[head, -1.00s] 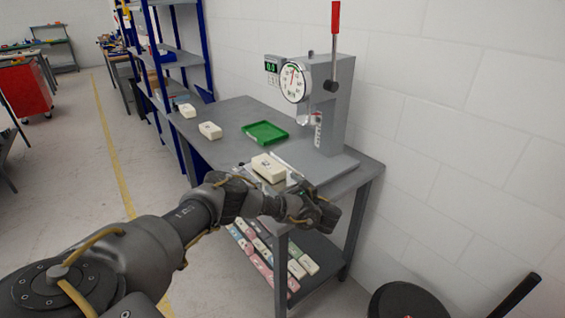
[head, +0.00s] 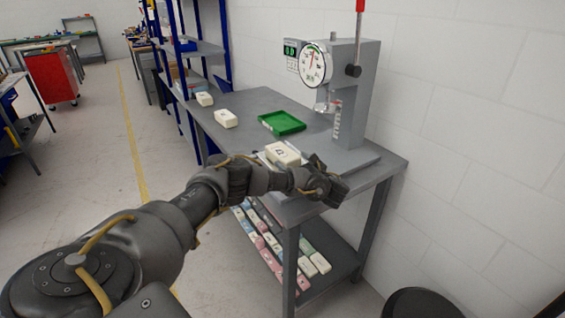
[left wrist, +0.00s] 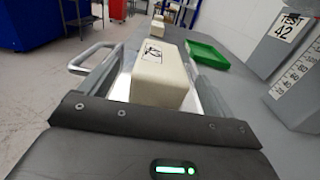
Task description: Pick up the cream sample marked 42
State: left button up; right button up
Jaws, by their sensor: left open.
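A cream block (head: 284,152) with a dark printed mark lies at the near end of the grey bench, in front of the press. It also shows in the left wrist view (left wrist: 158,75), label on its upper face, but I cannot read the number surely. My left gripper (head: 332,187) is open and empty, just right of and nearer than this block in the head view. Two more cream blocks lie farther along the bench, a middle one (head: 226,118) and a far one (head: 205,99); their marks are too small to read. My right gripper is not in view.
A green tray (head: 282,123) lies on the bench (head: 247,105). The grey press (head: 357,90) with a dial stands behind the near block; its label reads TEST 42 in the wrist view (left wrist: 289,27). Several coloured blocks (head: 270,240) lie on the lower shelf. A metal handle (left wrist: 90,55) stands beside the near block.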

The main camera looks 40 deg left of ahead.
aim_at(286, 153)
pick_arm(q)
jog(key=shift+w+a+f+b, duration=0.1)
jog(key=shift+a+b, duration=0.1)
jog(key=shift+b, duration=0.15)
jog(key=b+x, duration=0.3)
jog(key=x, duration=0.1)
jog(key=shift+w+a, duration=0.1)
jog(key=shift+a, duration=0.25)
